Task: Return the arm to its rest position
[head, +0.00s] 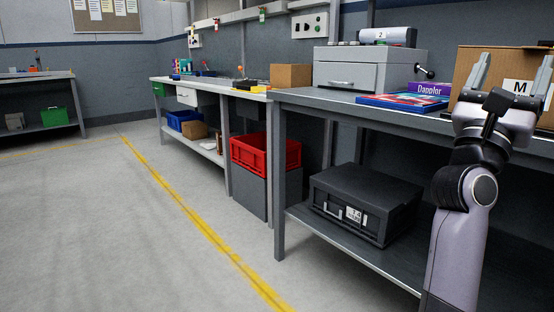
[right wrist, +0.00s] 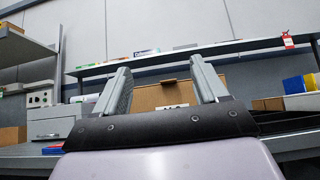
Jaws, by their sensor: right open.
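My right arm rises at the right of the head view, and its gripper (head: 510,75) points up in front of a cardboard box (head: 490,62) marked M. The two fingers stand apart with nothing between them. The right wrist view shows the same open gripper (right wrist: 162,88), with the box (right wrist: 150,97) beyond the fingers. The left gripper is in neither view.
A grey workbench (head: 300,97) runs along the right, under my right gripper. It bears a purple box (head: 429,89), a flat blue-red item (head: 402,102) and a grey drawer unit (head: 345,76). A black case (head: 366,196) lies on its lower shelf. The floor at left (head: 90,220) is clear.

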